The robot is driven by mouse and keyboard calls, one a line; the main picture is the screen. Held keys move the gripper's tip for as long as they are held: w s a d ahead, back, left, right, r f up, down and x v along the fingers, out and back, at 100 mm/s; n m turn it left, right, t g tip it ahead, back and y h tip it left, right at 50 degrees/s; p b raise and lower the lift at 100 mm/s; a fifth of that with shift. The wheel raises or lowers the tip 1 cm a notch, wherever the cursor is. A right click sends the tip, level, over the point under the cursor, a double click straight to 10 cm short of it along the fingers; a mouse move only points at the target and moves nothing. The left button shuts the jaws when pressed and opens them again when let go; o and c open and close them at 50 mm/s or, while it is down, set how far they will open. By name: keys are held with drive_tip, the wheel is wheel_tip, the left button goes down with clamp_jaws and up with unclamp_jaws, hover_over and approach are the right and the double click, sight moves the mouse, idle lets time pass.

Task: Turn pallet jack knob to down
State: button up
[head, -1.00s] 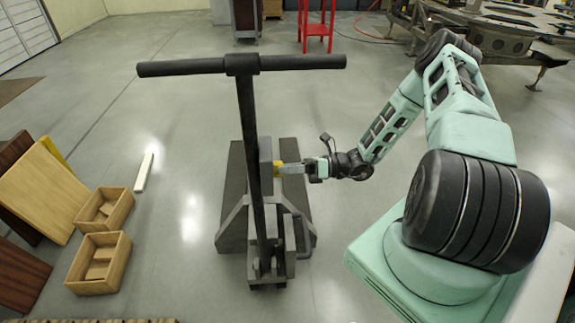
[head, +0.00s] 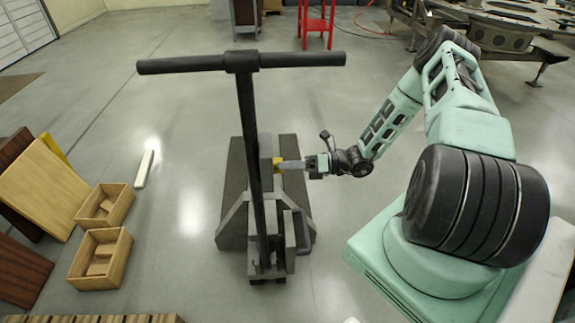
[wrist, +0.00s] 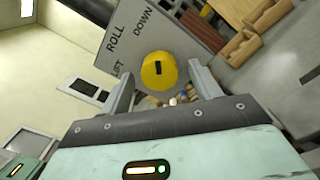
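The dark grey pallet jack (head: 232,205) stands upright on the floor with its T-shaped handle (head: 180,66) toward me. Its yellow knob (wrist: 159,71) has a black mark on its face and sits on a grey plate (wrist: 178,28) lettered LIFT, ROLL and DOWN. The mark lies nearest the middle of the plate's lettering; I cannot tell the exact setting. My gripper (wrist: 161,72) is open, with one finger on each side of the knob and a visible gap on both sides. In the head view my gripper (head: 289,165) reaches the jack's right side, where the knob (head: 277,163) is partly hidden.
Two open wooden boxes (head: 127,243) and leaning boards (head: 40,185) stand at the left. A red stand (head: 316,27) is at the back. The floor around the jack is mostly clear.

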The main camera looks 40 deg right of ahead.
drive_tip(key=b+v, duration=0.3)
drive_tip(key=v, duration=1.4)
drive_tip(key=shift+d+b, duration=0.2)
drive_tip(key=shift+b, duration=0.15)
drive_tip(key=shift+s, duration=0.1)
